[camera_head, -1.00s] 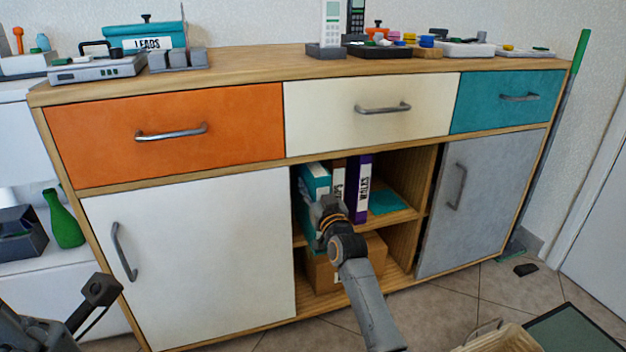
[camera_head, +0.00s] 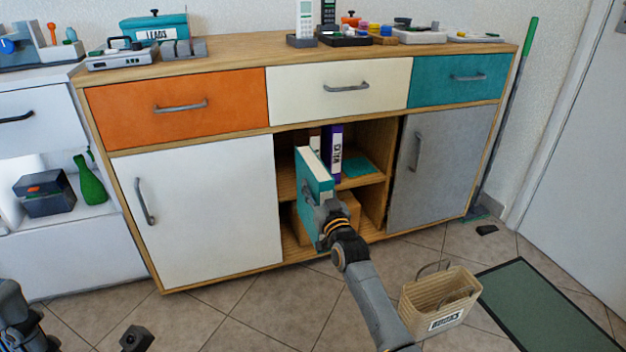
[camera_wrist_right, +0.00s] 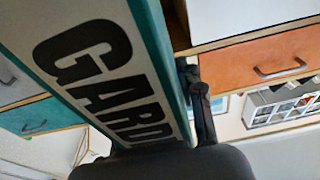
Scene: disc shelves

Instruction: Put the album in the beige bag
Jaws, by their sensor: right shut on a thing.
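The teal album (camera_head: 309,195) stands roughly upright in front of the open shelf compartment. In the right wrist view the album (camera_wrist_right: 160,50) is close up, and its white label reads "GARD" with the rest hidden. My right gripper (camera_head: 322,213) is shut on the album's near side. The beige bag (camera_head: 420,293), with a handle and a white label, stands on the floor to the lower right of the album, apart from it. My left gripper (camera_head: 136,338) shows only partly at the bottom left, so its opening is unclear.
The sideboard (camera_head: 200,231) has an open middle compartment with a purple-spined binder (camera_head: 333,150) and a teal item (camera_head: 358,166) on its shelf, and a cardboard box (camera_head: 347,208) below. A green mat (camera_head: 545,300) lies right of the bag. Tiled floor in front is largely clear.

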